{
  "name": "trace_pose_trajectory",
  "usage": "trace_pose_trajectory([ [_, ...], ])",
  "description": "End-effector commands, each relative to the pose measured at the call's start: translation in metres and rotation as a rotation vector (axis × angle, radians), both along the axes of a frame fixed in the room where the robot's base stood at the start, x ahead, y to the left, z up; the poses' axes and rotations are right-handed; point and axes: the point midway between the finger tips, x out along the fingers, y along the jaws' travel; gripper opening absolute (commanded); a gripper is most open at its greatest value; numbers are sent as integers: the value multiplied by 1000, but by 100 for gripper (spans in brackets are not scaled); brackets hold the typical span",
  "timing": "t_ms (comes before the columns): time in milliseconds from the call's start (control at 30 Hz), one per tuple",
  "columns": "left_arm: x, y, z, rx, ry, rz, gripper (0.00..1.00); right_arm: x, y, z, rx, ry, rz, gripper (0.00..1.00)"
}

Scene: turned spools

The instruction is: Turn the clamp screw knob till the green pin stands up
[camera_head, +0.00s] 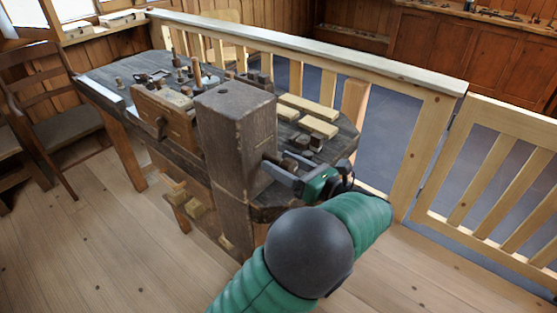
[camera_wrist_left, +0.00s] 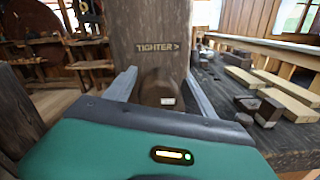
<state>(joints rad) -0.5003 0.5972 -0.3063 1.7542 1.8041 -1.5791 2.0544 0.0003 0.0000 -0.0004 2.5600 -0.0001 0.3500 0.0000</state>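The clamp screw knob (camera_wrist_left: 157,88) is a dark brown round piece with a small white mark on its end. It sticks out of the face of a thick wooden post (camera_head: 235,140). Above it the post reads "TIGHTER >" with an arrow to the right. My left gripper (camera_wrist_left: 159,78) has one grey finger on each side of the knob, with a gap showing on both sides, so it looks open around it. In the head view my left gripper (camera_head: 281,167) reaches the post's right face. I cannot make out a green pin in either view. My right gripper is not in view.
The post stands at a dark workbench (camera_head: 100,76) with tools and small turned pieces on it. Pale wooden blocks (camera_head: 307,107) lie on the bench right of the post. A wooden railing (camera_head: 300,48) runs behind. The floor at front left is clear.

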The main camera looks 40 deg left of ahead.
Motion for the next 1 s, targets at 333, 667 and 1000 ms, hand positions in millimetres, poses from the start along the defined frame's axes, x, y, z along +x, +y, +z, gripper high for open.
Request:
trace_pose_trajectory([
  [333, 0, 10, -3, -9, 1, 1, 18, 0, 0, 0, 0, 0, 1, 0],
  [667, 0, 6, -2, -5, 5, 3, 2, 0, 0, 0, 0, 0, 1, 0],
  [1000, 1, 5, -3, 2, 115, 0, 2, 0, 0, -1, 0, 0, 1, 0],
])
